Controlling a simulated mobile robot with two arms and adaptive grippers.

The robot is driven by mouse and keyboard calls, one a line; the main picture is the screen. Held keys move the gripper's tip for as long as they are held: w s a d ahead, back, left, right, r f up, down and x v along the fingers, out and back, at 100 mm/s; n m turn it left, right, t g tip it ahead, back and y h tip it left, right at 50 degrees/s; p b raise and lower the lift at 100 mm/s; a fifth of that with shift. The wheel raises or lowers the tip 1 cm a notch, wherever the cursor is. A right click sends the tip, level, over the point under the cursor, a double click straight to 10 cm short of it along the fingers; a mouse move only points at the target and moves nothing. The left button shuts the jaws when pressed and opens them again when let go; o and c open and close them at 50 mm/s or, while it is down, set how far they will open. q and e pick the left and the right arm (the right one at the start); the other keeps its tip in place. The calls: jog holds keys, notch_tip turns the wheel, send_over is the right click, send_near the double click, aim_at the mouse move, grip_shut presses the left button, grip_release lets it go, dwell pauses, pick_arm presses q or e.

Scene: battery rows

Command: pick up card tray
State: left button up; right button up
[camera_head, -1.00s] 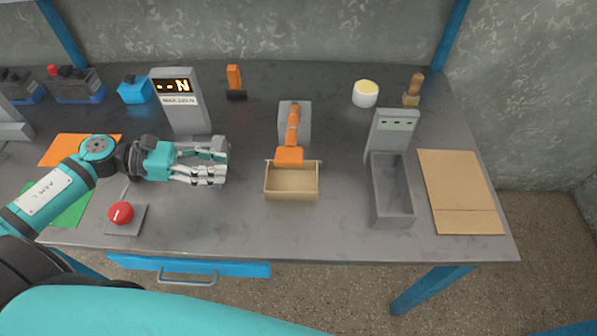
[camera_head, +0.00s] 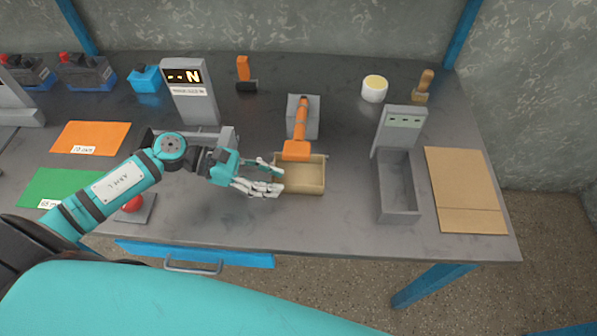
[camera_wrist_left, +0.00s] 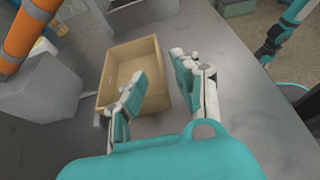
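In the left wrist view, the tray (camera_wrist_left: 152,50) is empty inside. There, one finger of the left gripper (camera_wrist_left: 163,85) overlaps the tray's opening and the other is outside its wall. I cannot tell whether either finger touches the wall. My right gripper is not in view.
A grey device with a long trough (camera_head: 399,205) stands right of the tray, with bare table between. A red button (camera_head: 132,203) sits below my left arm. The table's front edge is close.

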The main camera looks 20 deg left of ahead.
aim_at(292, 185)
pick_arm(q)
jog(key=p+x, duration=0.1)
jog(key=x, duration=0.4)
jog(key=shift+w+r, duration=0.1)
grip_shut()
